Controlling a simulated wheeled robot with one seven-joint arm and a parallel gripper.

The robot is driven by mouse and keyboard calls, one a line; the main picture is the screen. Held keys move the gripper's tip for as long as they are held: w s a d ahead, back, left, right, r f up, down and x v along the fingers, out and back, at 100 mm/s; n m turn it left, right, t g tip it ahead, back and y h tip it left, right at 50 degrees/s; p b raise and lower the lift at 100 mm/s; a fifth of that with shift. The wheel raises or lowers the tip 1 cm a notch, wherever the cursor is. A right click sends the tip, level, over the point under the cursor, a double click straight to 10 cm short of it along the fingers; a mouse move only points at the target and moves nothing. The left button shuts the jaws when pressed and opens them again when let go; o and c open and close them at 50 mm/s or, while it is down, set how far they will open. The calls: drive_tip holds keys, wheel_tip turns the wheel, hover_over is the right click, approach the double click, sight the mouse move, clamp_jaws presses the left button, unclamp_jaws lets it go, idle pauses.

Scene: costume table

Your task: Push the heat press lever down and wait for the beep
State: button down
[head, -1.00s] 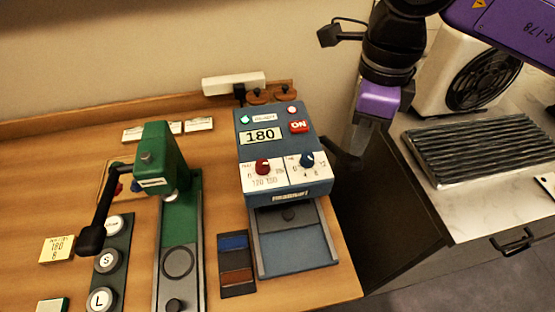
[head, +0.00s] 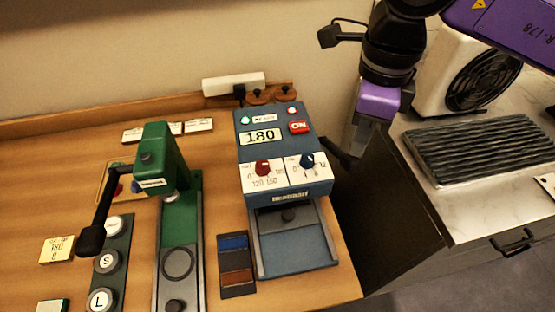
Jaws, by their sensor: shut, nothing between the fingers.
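The heat press (head: 285,178) is the blue machine in the middle of the head view. Its display (head: 260,136) reads 180, with a red ON switch (head: 299,127), a green light (head: 244,120) and red and blue knobs below. Its upper body stands above a blue lower plate (head: 292,247). My gripper (head: 346,158) is shut and empty, pointing down beside the press's right side. I cannot tell whether it touches the press. I cannot make out the heat press lever clearly; dark parts overlap by my gripper.
A green press (head: 163,160) with a black handle (head: 92,238) stands left, beside a strip of round buttons (head: 107,262). A swatch strip (head: 237,262) lies between the presses. Right of the table edge are a dark cabinet (head: 395,215), a ribbed tray (head: 480,150) and a fan unit (head: 470,75).

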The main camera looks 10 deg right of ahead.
sight(356, 161)
drive_tip(key=shift+f, duration=0.1)
idle(0.6)
drive_tip(key=shift+f+b, duration=0.7)
drive_tip(key=shift+b, duration=0.15)
drive_tip(key=shift+r, duration=0.1)
drive_tip(key=shift+s+f+b, duration=0.25)
drive_tip(key=shift+f+b, duration=0.35)
drive_tip(key=shift+s+f+b, duration=0.25)
drive_tip(key=shift+f+b, duration=0.35)
